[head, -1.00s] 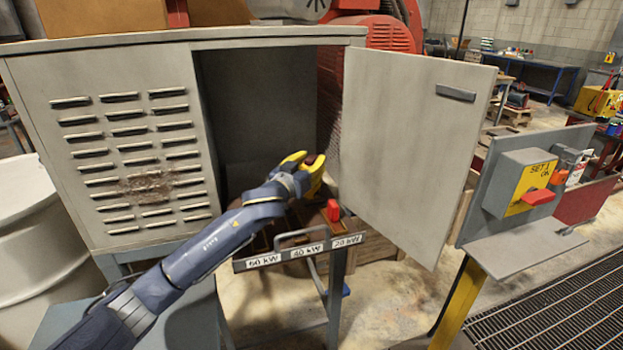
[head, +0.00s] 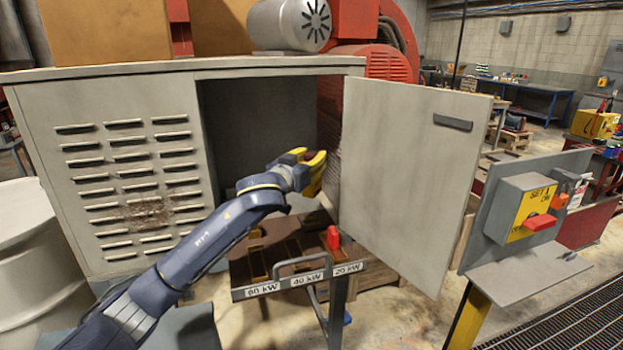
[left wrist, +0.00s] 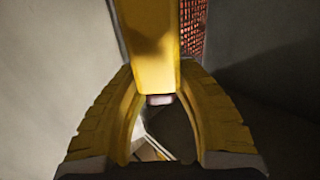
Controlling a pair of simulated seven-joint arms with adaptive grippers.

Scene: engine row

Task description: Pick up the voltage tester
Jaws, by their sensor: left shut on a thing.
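My left gripper (head: 317,165) is shut on a yellow block-shaped thing, which I take to be the voltage tester (left wrist: 150,45). In the left wrist view the tester stands between the two yellow fingers (left wrist: 157,85), with a small greyish end towards me. In the head view the fingers mostly hide it. The gripper is above the labelled rack, in front of the open cabinet and left of its door. My right gripper is not in view.
The rack (head: 305,282) has slots, a front handle and a red piece (head: 333,237) standing at its right. The grey cabinet (head: 130,180) is behind, its door (head: 405,170) swung open to the right. A switch post (head: 525,205) stands further right.

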